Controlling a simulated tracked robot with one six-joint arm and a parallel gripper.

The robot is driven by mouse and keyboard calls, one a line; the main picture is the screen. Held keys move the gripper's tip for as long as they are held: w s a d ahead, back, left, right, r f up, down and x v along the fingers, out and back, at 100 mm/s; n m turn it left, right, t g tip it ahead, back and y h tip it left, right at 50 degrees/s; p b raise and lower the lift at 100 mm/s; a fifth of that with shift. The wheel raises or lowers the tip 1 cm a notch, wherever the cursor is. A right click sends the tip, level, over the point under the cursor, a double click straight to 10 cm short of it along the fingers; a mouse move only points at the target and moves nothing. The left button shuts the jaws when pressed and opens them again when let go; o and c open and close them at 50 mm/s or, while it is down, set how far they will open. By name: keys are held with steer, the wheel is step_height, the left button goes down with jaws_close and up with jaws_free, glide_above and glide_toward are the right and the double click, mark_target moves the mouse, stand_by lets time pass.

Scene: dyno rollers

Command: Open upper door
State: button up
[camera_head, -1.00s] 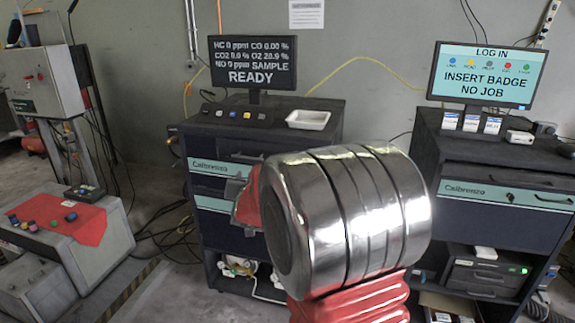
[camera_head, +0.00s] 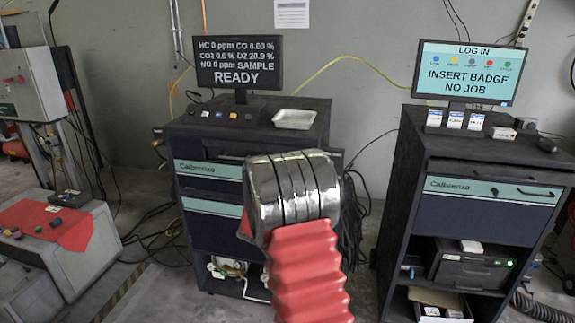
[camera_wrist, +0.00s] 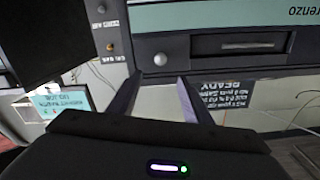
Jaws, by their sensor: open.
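In the wrist view my gripper (camera_wrist: 154,85) is open and empty. Its two dark fingers point at a dark cabinet front with a teal stripe (camera_wrist: 215,14), a round pale knob (camera_wrist: 160,59) and a recessed slot (camera_wrist: 240,44). I cannot tell whether the fingertips touch it. In the head view the left cabinet has an upper front (camera_head: 207,172) and a lower front, both with teal stripes. The right cabinet has an upper front (camera_head: 480,208) with a bar handle (camera_head: 537,192) and a lock. My arm hides part of the left cabinet, and the gripper is hidden there.
Monitors stand on the left cabinet (camera_head: 238,62) and right cabinet (camera_head: 467,72). A white tray (camera_head: 295,119) lies on the left cabinet top. Cables hang between the cabinets. A grey box with a red cloth (camera_head: 60,222) stands at the left. Some floor shows between them.

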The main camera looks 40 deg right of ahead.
steer(key=x, duration=1.3)
steer(key=shift+w+d, duration=0.25)
steer(key=shift+d, duration=0.05)
steer(key=shift+c, duration=0.3)
jaws_close()
steer(key=shift+a, duration=0.25)
